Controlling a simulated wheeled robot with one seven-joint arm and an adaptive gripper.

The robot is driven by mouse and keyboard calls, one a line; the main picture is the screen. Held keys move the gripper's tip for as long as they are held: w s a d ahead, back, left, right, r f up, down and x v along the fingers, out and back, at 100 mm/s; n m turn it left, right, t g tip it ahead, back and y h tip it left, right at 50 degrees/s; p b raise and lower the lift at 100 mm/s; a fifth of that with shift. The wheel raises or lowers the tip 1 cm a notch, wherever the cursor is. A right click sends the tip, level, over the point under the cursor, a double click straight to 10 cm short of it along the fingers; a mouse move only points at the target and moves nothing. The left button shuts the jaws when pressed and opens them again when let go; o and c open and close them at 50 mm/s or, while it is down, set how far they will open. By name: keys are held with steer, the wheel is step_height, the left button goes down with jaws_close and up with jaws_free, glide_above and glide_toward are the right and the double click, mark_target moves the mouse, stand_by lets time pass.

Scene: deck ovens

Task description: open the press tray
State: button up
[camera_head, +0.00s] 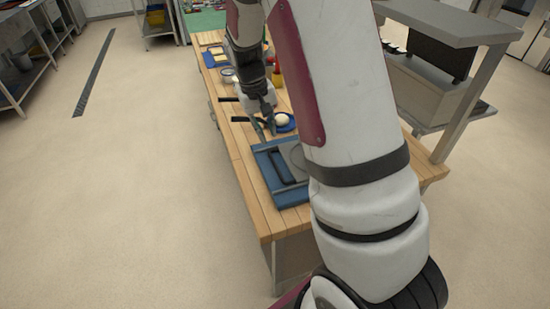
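A blue tray-like piece with a grey plate and a dark bar handle (281,167) lies flat at the near end of the wooden table; I take it to be the press tray. Its right side is hidden behind my arm. My gripper (265,127) is over the table just beyond the tray, pointing down. Its two fingertips look apart, with nothing seen between them. The gripper is apart from the tray handle in the picture; its exact height is hard to tell.
A blue plate with a round white item (282,120) is right beside my gripper. A red and yellow item (277,78) and other items stand farther back. A grey shelf unit (450,25) is at right.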

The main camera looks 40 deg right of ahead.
mark_target(276, 166)
steer(key=f, duration=0.4)
steer(key=d+f+p, duration=0.1)
steer(key=f, duration=0.4)
steer(key=d+f, duration=0.1)
steer(key=f, duration=0.3)
steer(key=shift+s+d+f+p, duration=0.15)
steer(key=shift+s+d+p, duration=0.05)
steer(key=shift+s+p, duration=0.15)
steer(key=shift+c, duration=0.5)
jaws_close()
